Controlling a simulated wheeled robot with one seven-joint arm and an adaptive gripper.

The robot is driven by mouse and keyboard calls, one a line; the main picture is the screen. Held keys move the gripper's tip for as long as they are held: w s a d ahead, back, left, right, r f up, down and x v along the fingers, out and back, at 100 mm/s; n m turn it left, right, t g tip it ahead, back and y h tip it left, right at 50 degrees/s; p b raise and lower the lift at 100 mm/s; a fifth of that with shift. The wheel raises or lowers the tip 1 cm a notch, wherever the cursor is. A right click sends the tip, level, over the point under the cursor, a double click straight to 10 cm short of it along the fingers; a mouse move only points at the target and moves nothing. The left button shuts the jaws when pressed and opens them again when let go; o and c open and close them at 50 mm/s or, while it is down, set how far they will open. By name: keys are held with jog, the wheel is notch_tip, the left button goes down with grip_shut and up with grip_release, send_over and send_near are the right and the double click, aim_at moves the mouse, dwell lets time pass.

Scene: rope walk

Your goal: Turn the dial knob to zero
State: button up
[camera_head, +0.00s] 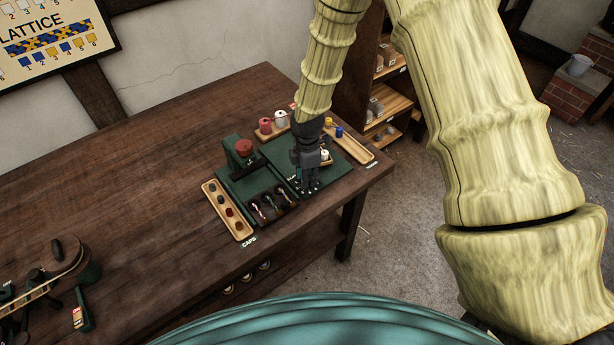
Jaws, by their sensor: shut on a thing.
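My gripper (309,187), dark grey, points down at the front right part of the green board (232,188) on the wooden table. Its fingers are shut on the dial knob, which is small and mostly hidden between and beneath them. I cannot read the dial's marks or see where its pointer stands. Just left of the fingers, several dark round pieces with pale hooks (268,206) sit in the board. A green stand with a red round top (243,147) rises at the board's back left.
A wooden tray of caps (220,197) lies left of the board. Red and white spools (265,126) stand behind it, and another wooden tray (357,151) lies to the right. A green and brown device (67,262) stands far left. The table's middle left is clear.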

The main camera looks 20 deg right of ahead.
jog(key=m+b, duration=0.1)
jog(key=m, duration=0.5)
jog(key=shift+m, duration=0.3)
jog(key=m, duration=0.6)
jog(key=shift+b, duration=0.4)
jog(key=o, duration=1)
jog(key=shift+o, duration=0.2)
notch_tip(320, 180, up, 12)
dwell(0.4)
